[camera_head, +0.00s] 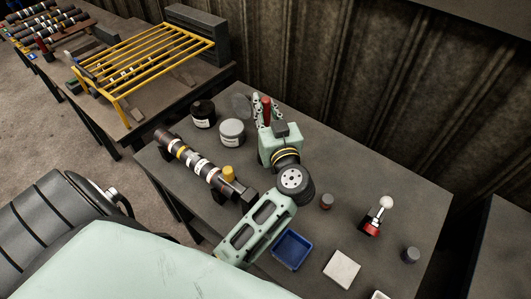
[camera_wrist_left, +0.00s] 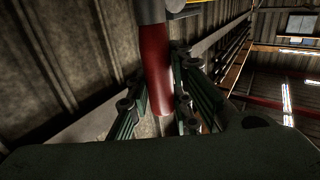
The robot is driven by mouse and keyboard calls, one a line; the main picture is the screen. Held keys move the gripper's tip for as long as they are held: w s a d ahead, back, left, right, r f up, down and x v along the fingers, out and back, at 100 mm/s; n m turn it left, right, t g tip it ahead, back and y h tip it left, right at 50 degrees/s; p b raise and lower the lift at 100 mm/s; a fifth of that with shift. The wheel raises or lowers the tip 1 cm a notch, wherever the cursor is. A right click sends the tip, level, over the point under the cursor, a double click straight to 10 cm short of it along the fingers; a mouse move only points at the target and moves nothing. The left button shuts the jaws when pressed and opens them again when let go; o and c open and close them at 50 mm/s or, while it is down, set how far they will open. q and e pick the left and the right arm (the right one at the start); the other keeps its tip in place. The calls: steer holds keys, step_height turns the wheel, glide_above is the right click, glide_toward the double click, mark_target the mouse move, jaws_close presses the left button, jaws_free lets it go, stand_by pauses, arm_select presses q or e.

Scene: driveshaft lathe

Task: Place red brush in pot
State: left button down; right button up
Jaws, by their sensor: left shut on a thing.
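The red brush shows as a red handle (camera_head: 266,108) between the fingers of my left gripper (camera_head: 265,106). The gripper is shut on it near the back edge of the table. In the left wrist view the red handle (camera_wrist_left: 156,68) stands lengthwise between the linked fingers (camera_wrist_left: 158,105). The brush's bristles cannot be made out. A black labelled pot (camera_head: 203,114) and a grey labelled pot (camera_head: 232,132) stand left of the gripper. I cannot tell which is the task's pot. My right gripper is not in view.
A banded shaft (camera_head: 188,156) lies on the table (camera_head: 400,190) in front of the pots, beside a yellow-capped item (camera_head: 228,173). A blue tray (camera_head: 291,250), white square (camera_head: 341,269) and red item with a white ball (camera_head: 376,217) lie to the right. A yellow rack (camera_head: 150,60) stands on another table.

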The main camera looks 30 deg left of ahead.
arm_select(q)
step_height(320, 180, down, 5)
steer(key=shift+f, duration=0.1)
step_height(320, 180, down, 4)
steer(key=shift+r+p, duration=0.1)
steer(key=shift+p, duration=0.3)
steer(key=shift+f, duration=0.25)
steer(key=shift+f, duration=0.15)
steer(key=c, duration=1.6)
jaws_free()
steer(key=shift+f, duration=0.1)
